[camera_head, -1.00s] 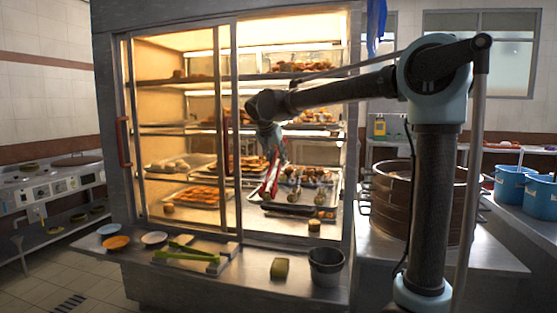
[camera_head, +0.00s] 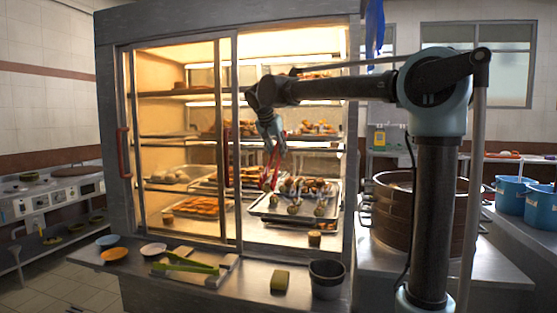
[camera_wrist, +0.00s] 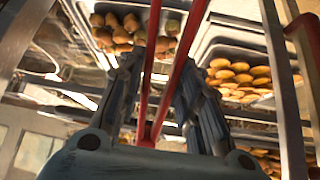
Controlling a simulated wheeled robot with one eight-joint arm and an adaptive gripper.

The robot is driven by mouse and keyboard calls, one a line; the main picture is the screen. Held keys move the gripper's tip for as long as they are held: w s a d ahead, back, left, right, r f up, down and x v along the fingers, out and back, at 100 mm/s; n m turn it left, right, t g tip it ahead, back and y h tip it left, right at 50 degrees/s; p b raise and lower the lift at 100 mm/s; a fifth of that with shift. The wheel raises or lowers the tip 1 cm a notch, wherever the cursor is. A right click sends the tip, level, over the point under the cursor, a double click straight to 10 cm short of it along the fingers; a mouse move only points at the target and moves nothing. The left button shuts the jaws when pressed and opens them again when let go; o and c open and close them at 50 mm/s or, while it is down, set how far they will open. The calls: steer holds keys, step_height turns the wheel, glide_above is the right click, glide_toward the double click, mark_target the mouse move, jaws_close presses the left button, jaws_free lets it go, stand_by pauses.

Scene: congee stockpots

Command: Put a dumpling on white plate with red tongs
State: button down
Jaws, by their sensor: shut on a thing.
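My gripper (camera_head: 271,130) is shut on the red tongs (camera_head: 275,160) inside the lit cabinet. The tongs point down, with their tips over or close to a metal tray (camera_head: 262,207) of small pieces of food. I cannot tell whether the tips touch or hold any food. In the wrist view, the tongs' two red arms (camera_wrist: 182,62) run between my gripper's fingers (camera_wrist: 160,100). Pale, round, dumpling-like pieces (camera_head: 178,174) lie on a left tray. The white plate (camera_head: 153,249) lies on the front counter and looks empty.
The cabinet's sliding door frame (camera_head: 228,140) stands left of my gripper. An orange plate (camera_head: 114,254), blue plate (camera_head: 109,240), green tongs (camera_head: 190,263), sponge (camera_head: 280,281) and dark bucket (camera_head: 327,279) are on the counter. A large steamer (camera_head: 395,205) stands right.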

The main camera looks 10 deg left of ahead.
steer(key=shift+r, duration=2.35)
